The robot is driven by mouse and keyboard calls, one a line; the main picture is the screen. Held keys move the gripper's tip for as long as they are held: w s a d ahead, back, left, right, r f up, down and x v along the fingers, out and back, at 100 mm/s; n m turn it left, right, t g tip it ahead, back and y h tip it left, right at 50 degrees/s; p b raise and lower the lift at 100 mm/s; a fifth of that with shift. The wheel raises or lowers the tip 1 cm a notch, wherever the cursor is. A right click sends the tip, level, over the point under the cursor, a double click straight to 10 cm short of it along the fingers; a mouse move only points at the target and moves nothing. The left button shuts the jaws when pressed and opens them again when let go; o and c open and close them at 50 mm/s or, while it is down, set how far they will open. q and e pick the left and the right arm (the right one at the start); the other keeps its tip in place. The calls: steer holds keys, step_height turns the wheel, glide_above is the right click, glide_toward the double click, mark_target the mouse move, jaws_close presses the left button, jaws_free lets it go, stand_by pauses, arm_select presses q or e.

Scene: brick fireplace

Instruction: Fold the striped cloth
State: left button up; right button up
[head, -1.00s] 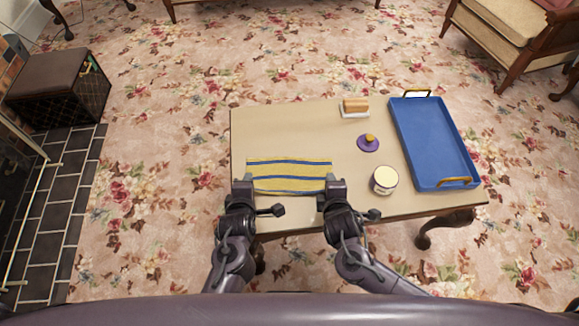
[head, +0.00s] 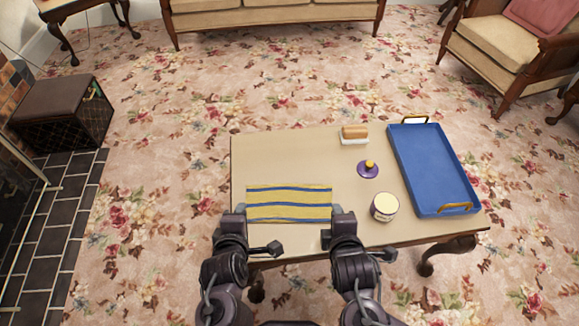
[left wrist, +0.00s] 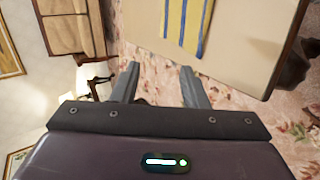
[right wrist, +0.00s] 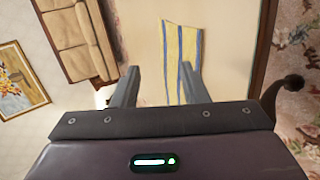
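The yellow cloth with blue and pale stripes (head: 289,204) lies spread out on the left part of the table, its stripes running left to right. My left gripper (head: 233,211) is at its near left corner, and my right gripper (head: 342,211) is at its near right corner. In the left wrist view, the fingers (left wrist: 159,82) stand apart with nothing between them, and the cloth (left wrist: 185,22) lies beyond. In the right wrist view, the fingers (right wrist: 158,84) are also apart, with the cloth (right wrist: 182,60) close to one fingertip. Exact contact at the corners cannot be told.
The table (head: 285,155) is clear behind the cloth. A blue tray (head: 433,170) with gold handles lies at the right end.

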arm_select(q)
steer(key=shift+s+d+f, duration=0.15)
steer(key=shift+d+f, duration=0.05)
steer(key=shift+d, duration=0.05)
arm_select(e)
steer(key=shift+w, duration=0.1)
